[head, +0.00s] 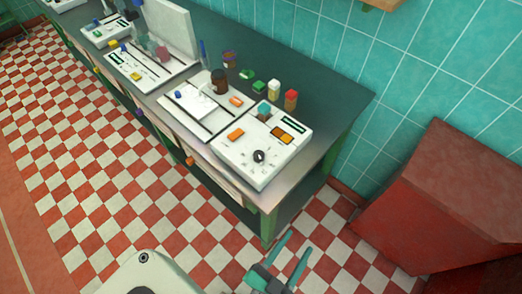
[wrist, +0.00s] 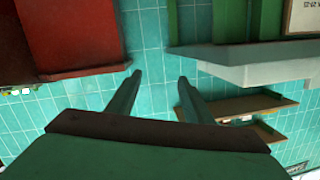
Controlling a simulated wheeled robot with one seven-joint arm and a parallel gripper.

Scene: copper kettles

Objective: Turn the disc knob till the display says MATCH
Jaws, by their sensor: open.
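The disc knob (head: 259,156) is a small black round knob with marks around it. It sits on the front part of a white panel (head: 238,160) at the near right end of the workbench. A dark display (head: 293,124) with a pale edge is on the same panel; its text is too small to read. My gripper (head: 292,260) is at the bottom of the head view, in front of the bench end and well apart from the knob. Its two teal fingers are spread with nothing between them. The wrist view shows the open fingers (wrist: 158,78) too, against a tiled wall.
The bench (head: 335,110) holds more white panels, a brown jar (head: 219,82) and small red and yellow containers along the left and back. A red box-like block (head: 440,190) stands on the right. Checkered floor (head: 110,180) is open in front.

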